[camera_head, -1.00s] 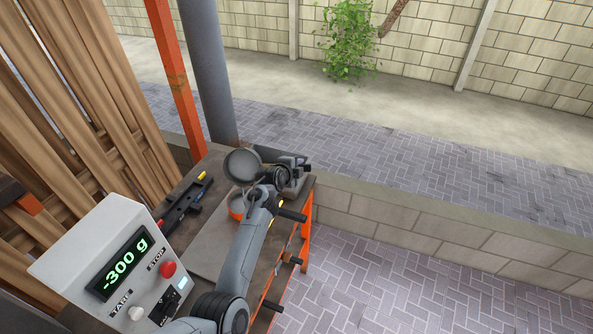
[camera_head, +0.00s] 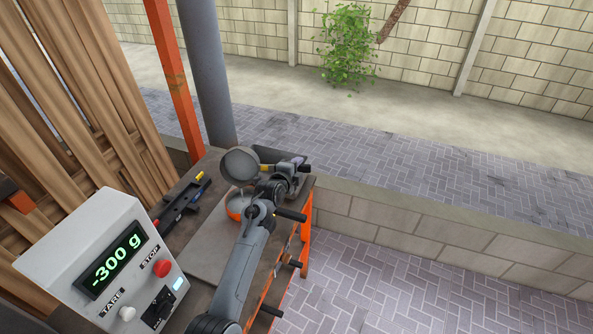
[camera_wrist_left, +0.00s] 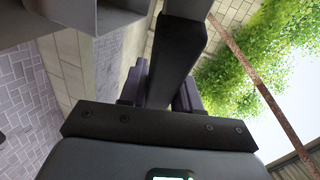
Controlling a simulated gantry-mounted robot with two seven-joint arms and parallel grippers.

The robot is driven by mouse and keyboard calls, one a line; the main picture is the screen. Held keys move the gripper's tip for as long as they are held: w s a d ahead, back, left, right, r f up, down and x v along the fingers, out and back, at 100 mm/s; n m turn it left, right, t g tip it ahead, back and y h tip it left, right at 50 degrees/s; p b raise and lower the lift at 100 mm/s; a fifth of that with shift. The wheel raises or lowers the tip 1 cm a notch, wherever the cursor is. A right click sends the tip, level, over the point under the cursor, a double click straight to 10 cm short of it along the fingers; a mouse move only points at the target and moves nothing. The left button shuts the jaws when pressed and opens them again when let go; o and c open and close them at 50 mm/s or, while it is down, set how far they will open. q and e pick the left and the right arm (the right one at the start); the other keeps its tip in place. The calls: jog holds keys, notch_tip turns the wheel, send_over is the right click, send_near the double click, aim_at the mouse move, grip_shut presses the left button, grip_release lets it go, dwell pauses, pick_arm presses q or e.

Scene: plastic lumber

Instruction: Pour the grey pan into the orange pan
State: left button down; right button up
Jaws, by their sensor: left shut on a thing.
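The grey pan (camera_head: 240,166) is in the head view, held above the bench and tipped so that its round face shows. My left gripper (camera_head: 298,163) is to the right of it, shut on its dark handle (camera_wrist_left: 181,55), which runs between the fingers in the left wrist view. Part of the grey pan's body (camera_wrist_left: 70,14) shows at the top left there. The orange pan (camera_head: 236,207) is below the grey pan on the bench, partly hidden by my arm. I cannot tell what either pan contains. My right gripper is not in view.
A white scale box (camera_head: 103,262) reading -300 g stands at the lower left. A black tool (camera_head: 184,203) lies on the bench (camera_head: 207,247) left of the pans. A grey post (camera_head: 206,75) and an orange post (camera_head: 172,75) rise behind the bench.

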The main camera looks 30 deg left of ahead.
pick_arm(q)
jog(key=shift+s+d+m+t+y+b, duration=0.45)
jog(key=shift+t+b, duration=0.55)
jog(key=shift+b, duration=0.6)
jog(key=shift+s+d+r+t+b, duration=0.15)
jog(key=shift+s+t+b, duration=0.4)
jog(key=shift+b, duration=0.3)
jog(key=shift+m, duration=0.25)
jog(key=shift+r, duration=0.1)
dwell(5.2)
